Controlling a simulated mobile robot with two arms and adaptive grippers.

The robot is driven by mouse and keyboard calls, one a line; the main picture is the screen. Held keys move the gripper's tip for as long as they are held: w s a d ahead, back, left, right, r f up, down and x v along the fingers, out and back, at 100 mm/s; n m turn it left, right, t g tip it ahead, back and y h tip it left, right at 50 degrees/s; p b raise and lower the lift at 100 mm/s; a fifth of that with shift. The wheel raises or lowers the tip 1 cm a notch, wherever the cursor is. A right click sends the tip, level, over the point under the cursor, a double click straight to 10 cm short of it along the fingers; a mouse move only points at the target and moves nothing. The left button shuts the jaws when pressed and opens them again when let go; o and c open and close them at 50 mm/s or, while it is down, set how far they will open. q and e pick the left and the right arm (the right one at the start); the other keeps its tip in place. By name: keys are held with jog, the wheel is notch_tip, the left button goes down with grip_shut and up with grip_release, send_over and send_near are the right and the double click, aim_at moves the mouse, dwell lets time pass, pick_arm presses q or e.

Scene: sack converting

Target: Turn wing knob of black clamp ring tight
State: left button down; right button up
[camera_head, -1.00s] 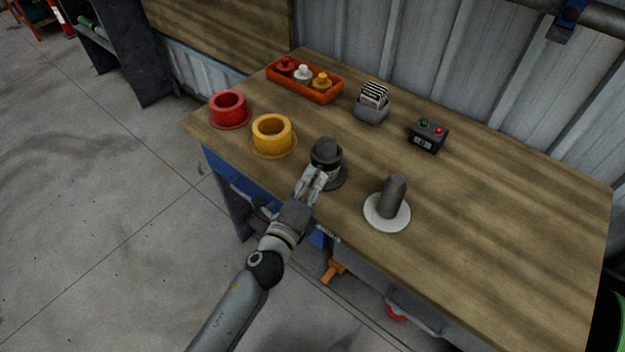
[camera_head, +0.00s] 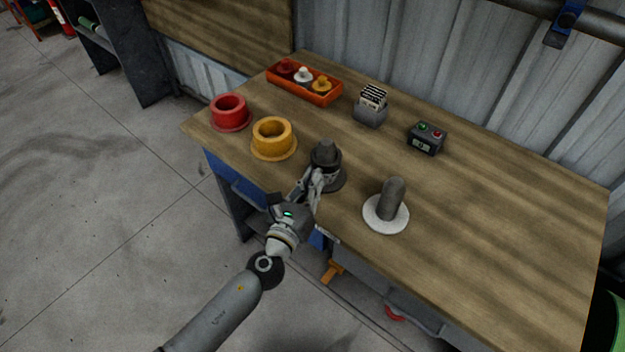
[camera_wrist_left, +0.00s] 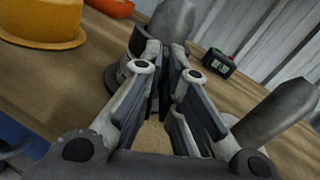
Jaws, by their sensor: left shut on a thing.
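The black clamp ring (camera_head: 326,172) sits on a dark round base near the front edge of the bench, with a dark grey post rising from its middle. My left gripper (camera_head: 318,178) is at its front side, with its fingers close together. In the left wrist view the dark post and ring (camera_wrist_left: 165,30) stand just beyond the fingers (camera_wrist_left: 165,75). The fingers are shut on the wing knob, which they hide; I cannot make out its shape. My right gripper is not in view.
A yellow ring (camera_head: 272,140) and a red ring (camera_head: 230,112) stand to the left. A grey post on a white disc (camera_head: 386,215) stands close on the right. An orange tray (camera_head: 327,98), card holder (camera_head: 370,112) and button box (camera_head: 427,138) lie behind. The bench's right part is clear.

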pick_arm(q)
jog(key=m+p, duration=0.1)
jog(key=m, duration=0.3)
jog(key=shift+m+p, duration=0.3)
jog(key=m+p, duration=0.1)
jog(key=m, duration=0.2)
jog(key=shift+m+p, duration=0.35)
jog(key=shift+m, duration=0.05)
jog(key=m+p, duration=0.2)
jog(key=m, duration=0.2)
jog(key=shift+m+p, duration=0.55)
jog(key=shift+m, duration=0.85)
jog(key=shift+f, duration=0.1)
jog(key=c, duration=1.6)
grip_release()
jog(key=shift+c, duration=0.2)
